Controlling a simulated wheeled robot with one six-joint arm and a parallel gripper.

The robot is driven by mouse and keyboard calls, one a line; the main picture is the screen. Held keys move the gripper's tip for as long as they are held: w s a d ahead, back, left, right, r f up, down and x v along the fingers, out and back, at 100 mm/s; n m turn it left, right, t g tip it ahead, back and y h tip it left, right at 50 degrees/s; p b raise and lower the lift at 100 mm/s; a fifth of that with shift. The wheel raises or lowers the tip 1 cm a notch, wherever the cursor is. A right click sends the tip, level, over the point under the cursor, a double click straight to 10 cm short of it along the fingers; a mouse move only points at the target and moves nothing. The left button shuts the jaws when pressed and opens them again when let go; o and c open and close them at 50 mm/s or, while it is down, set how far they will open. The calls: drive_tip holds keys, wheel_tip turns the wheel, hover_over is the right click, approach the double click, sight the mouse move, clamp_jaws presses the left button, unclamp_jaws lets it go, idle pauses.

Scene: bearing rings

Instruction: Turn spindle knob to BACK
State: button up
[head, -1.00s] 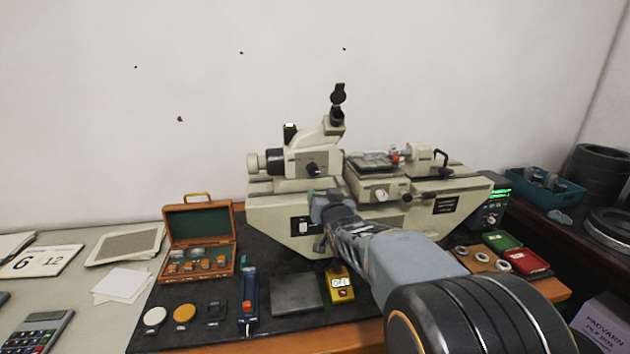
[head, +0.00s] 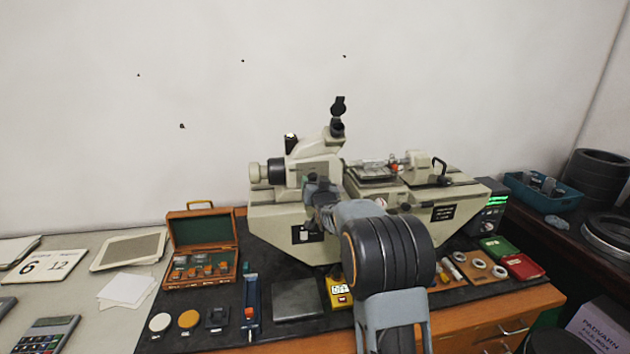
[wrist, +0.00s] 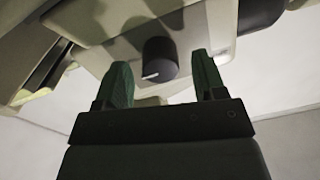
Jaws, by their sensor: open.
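The line points to the lower left of that picture. I cannot read any marks around it. My gripper (wrist: 161,62) is open, its two green fingers on either side of the knob with gaps; I cannot tell whether they reach around it or stop short. In the head view, my gripper (head: 316,187) is at the front of the measuring machine (head: 272,220), below its eyepiece, and hides the knob.
A brown case (head: 203,228), a grey plate (head: 297,299) and a yellow gauge (head: 338,293) lie on the dark mat. Ring parts and boxes are at right.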

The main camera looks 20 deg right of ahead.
drive_tip(key=shift+w, duration=0.35)
drive_tip(key=c, duration=0.9)
